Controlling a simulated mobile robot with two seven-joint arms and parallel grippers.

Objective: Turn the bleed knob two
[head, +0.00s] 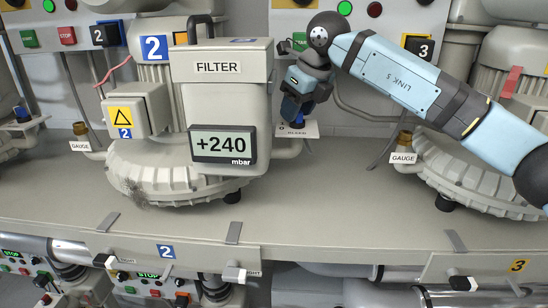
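Blower two stands left of centre, marked with a blue 2 plate, under a filter box (222,70). Its gauge display (222,145) reads +240 mbar. The bleed knob (298,121) is a small blue piece just above the partly covered bleed label (297,132), right of the filter box. My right gripper (294,114) points down onto the knob from above and covers most of it. The fingers are dark and overlap the knob, so I cannot tell whether they are closed on it. My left gripper is not in view.
Blower three (470,170) stands at the right behind my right arm, with a brass gauge fitting (404,139). A brass fitting (80,130) stands left of blower two. The grey shelf (330,215) is clear in front. Control panels hang behind.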

